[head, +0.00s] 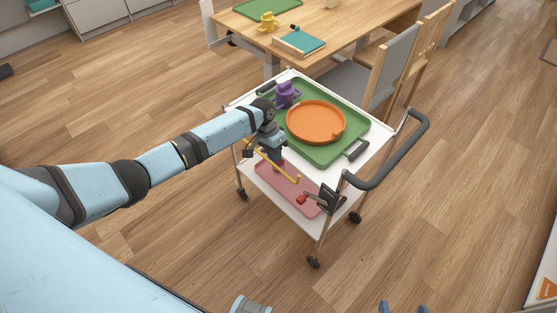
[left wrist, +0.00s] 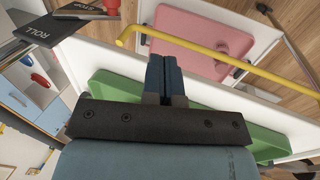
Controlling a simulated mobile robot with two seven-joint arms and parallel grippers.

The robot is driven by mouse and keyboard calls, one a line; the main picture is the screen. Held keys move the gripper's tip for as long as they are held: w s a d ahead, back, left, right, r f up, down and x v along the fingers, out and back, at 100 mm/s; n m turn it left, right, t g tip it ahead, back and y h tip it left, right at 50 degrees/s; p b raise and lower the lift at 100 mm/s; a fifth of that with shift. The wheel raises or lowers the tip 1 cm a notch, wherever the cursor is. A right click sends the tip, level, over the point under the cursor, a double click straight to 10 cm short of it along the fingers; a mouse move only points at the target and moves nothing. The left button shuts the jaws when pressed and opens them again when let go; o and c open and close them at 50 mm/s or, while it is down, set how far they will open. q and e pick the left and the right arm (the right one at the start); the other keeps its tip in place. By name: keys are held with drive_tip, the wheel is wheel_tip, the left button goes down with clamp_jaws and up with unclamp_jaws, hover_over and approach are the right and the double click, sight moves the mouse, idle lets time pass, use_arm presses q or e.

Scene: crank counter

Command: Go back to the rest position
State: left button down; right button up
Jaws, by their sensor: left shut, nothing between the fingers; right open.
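My left gripper (head: 276,160) is at the near left side of the white cart (head: 238,103), pointing down. In the left wrist view its two dark blue fingers (left wrist: 165,62) are together with nothing between them. A bent yellow bar (head: 280,167) runs beside the gripper along the cart's side. It also crosses the left wrist view (left wrist: 215,57) close to the fingertips; I cannot tell whether they touch. Two blue fingertips of my right gripper (head: 403,307) show apart at the bottom edge of the head view; the rest of it is out of frame.
The cart's top holds a green tray (head: 350,147) with an orange round dish (head: 315,121) and a purple pot (head: 287,94). A pink tray (head: 270,178) lies on the lower shelf. A red knob (head: 302,199) and black plate (head: 331,199) stick out. A wooden table (head: 345,22) and chair (head: 362,85) stand behind.

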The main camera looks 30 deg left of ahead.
idle(0.4)
use_arm(q)
drive_tip(key=s+d+f+t+h+p, duration=0.1)
drive_tip(key=s+d+f+t+p, duration=0.3)
drive_tip(key=s+d, duration=0.8)
drive_tip(key=s+a+r+t, duration=0.2)
drive_tip(key=s+r+t, duration=0.2)
drive_tip(key=s, duration=0.4)
drive_tip(key=s+a+r+n+t+y+p, duration=0.1)
drive_tip(key=s+r+t, duration=0.3)
drive_tip(key=s, duration=0.4)
drive_tip(key=shift+s+a+r, duration=0.25)
drive_tip(key=shift+a+r, duration=0.1)
drive_tip(key=shift+r, duration=0.5)
